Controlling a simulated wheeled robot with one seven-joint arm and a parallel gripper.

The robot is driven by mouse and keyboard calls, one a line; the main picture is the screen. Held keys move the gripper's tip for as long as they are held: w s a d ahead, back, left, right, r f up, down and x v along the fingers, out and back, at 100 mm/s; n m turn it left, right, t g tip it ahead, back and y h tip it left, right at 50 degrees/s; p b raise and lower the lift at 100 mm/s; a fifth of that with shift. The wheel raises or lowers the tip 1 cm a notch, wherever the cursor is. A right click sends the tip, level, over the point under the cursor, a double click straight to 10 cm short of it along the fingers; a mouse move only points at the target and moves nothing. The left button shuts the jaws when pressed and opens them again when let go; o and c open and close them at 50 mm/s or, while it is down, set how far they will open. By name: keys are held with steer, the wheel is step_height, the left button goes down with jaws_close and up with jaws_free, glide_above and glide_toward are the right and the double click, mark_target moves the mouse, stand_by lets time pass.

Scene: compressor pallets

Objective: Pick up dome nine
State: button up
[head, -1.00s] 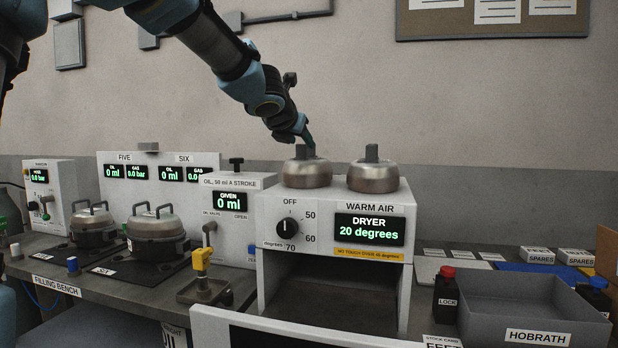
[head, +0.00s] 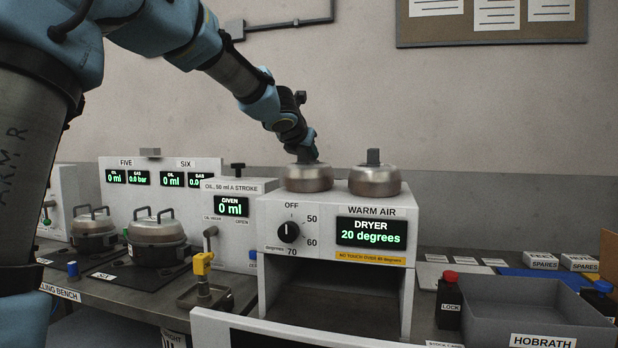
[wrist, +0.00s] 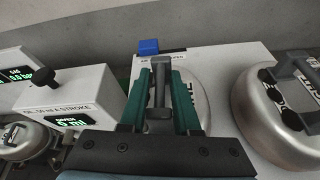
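Two silver domes with dark upright handles stand on top of the dryer. The left dome (head: 309,180) has my gripper (head: 306,152) at its handle.
The dryer (head: 412,215) reads 20 degrees. The oil unit (head: 262,187) with its black knob stands just left of it. Two lidded pots (head: 157,232) sit on the filling bench. A grey tray (head: 520,310) is at the right. The wall is close behind.

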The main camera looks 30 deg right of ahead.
jaws_close()
steer(key=shift+r, duration=0.15)
stand_by(0.9)
